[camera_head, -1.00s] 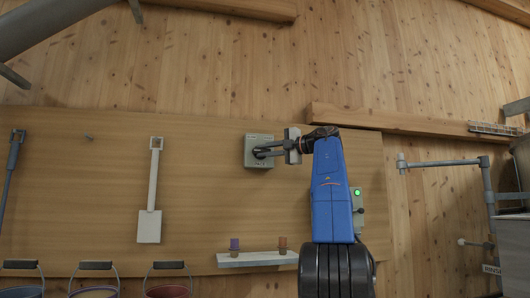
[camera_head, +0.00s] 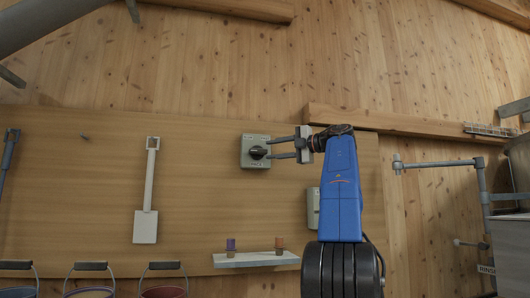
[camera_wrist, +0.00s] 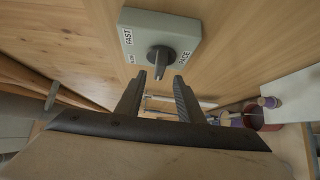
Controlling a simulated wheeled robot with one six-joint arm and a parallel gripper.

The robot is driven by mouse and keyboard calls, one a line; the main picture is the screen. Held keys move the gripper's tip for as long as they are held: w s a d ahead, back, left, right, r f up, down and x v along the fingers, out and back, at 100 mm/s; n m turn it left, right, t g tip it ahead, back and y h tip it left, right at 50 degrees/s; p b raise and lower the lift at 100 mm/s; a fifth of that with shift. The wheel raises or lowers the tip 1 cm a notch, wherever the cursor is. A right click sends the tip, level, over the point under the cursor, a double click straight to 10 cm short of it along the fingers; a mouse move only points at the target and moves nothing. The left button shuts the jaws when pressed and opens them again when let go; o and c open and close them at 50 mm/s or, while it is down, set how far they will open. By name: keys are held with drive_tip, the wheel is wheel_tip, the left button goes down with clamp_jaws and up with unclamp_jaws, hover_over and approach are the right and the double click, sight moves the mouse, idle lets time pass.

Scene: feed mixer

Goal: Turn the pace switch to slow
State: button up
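The pace switch is a grey box (camera_head: 247,160) on the wooden board, with a dark round knob (camera_head: 258,153) and a PACE label below it. In the wrist view the box (camera_wrist: 181,27) reads FAST at upper left and PACE at right; a smaller label at lower left is hard to read. There the knob (camera_wrist: 160,58) has its narrow end towards the bottom of the picture, my gripper's side. My gripper (camera_head: 270,149) is open and empty, just right of the knob. In the wrist view the fingertips (camera_wrist: 160,78) are apart, short of the knob, with no visible contact.
A second grey box (camera_head: 313,209) is partly behind my arm. A shelf (camera_head: 243,261) with two small cups is below. A white shovel (camera_head: 146,226) hangs left, and several buckets stand at lower left. The board around the switch is bare.

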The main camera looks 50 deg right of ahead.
drive_tip(key=v, duration=1.1)
drive_tip(key=shift+s, duration=0.3)
